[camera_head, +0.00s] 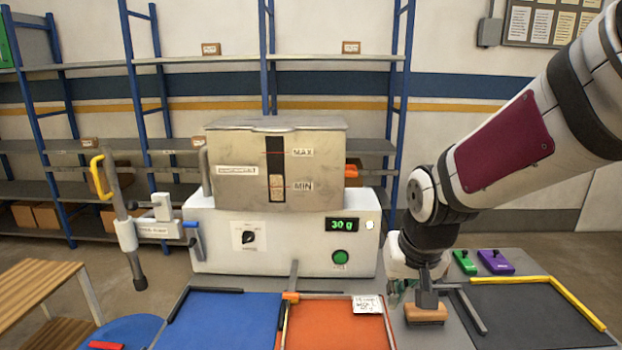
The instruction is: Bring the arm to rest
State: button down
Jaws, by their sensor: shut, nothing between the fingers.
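My arm comes in from the upper right and bends down at the elbow. My gripper (426,297) points down at the front, right of the orange mat. It is shut and empty. A small brown block with a dark top (426,315) is right below the fingertips. I cannot tell whether they touch it. The washer (285,232) stands behind the mats, with a metal tank (235,180) on top marked MAX and MIN. Its display (342,225) reads 30 g. A green button (340,257) and a black knob (249,237) are on its front.
A blue mat (222,318), an orange mat (335,327) and a dark mat (530,318) lie in front. Green (465,262) and purple (496,262) items sit at the right. A pipe with a yellow handle (97,175) stands left. A wooden bench (40,290) is at lower left.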

jog(key=s+d+r, duration=0.1)
jog(key=s+r, duration=0.2)
jog(key=s, duration=0.3)
jog(key=s+d+r, duration=0.2)
jog(key=s+r, duration=0.1)
jog(key=s, duration=0.4)
jog(key=s+d+r+t, duration=0.1)
jog(key=s+r, duration=0.2)
jog(key=s, duration=0.3)
jog(key=shift+s+d+r+n, duration=0.15)
jog(key=shift+s+n, duration=0.05)
jog(key=shift+n, duration=0.1)
jog(key=shift+w, duration=0.1)
dwell(0.6)
